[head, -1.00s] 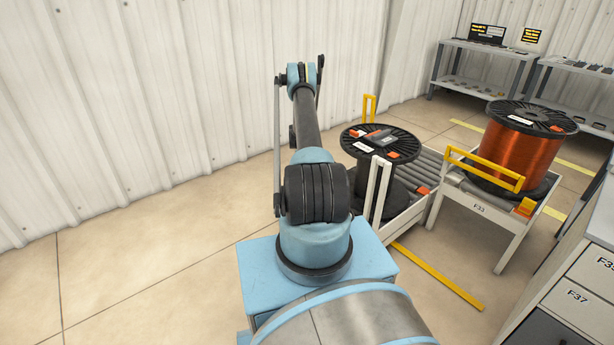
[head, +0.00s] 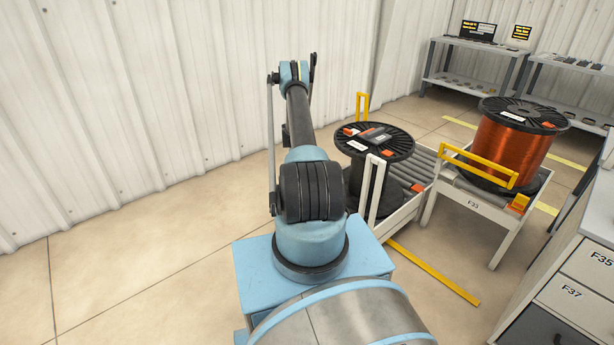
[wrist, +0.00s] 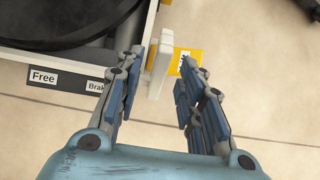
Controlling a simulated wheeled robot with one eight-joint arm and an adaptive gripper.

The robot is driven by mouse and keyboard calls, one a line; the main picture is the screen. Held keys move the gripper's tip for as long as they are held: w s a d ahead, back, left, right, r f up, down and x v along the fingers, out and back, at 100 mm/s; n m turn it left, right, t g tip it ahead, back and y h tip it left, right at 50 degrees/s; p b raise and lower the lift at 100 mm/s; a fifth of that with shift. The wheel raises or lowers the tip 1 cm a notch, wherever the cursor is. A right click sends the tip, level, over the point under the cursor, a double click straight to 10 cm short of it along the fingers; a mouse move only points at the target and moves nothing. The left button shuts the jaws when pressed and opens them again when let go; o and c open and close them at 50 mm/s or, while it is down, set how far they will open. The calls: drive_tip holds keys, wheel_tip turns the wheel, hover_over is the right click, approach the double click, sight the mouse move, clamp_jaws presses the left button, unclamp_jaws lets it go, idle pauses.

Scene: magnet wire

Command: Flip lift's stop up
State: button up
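The lift (head: 408,215) stands right of my arm in the head view, with rollers and a black spool (head: 374,142) on it. A yellow frame (head: 362,104) stands upright at its far side, and a white frame (head: 374,188) at its near side. I cannot tell for sure which part is the stop. In the wrist view, my gripper (wrist: 160,60) is open. A white post (wrist: 161,62) shows between its fingers, apart from the right one; contact with the left is unclear. A yellow plate (wrist: 189,62) lies just beyond. The head view hides my gripper behind my arm.
A stand marked F33 (head: 474,204) holds a copper wire spool (head: 508,148) behind a yellow bar (head: 478,164). Drawers (head: 580,290) are at the right, shelves (head: 470,65) at the back. The wrist view shows a "Free" label (wrist: 43,77). Floor (head: 140,260) is open at left.

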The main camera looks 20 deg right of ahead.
drive_tip(key=v, duration=0.7)
drive_tip(key=shift+r, duration=0.1)
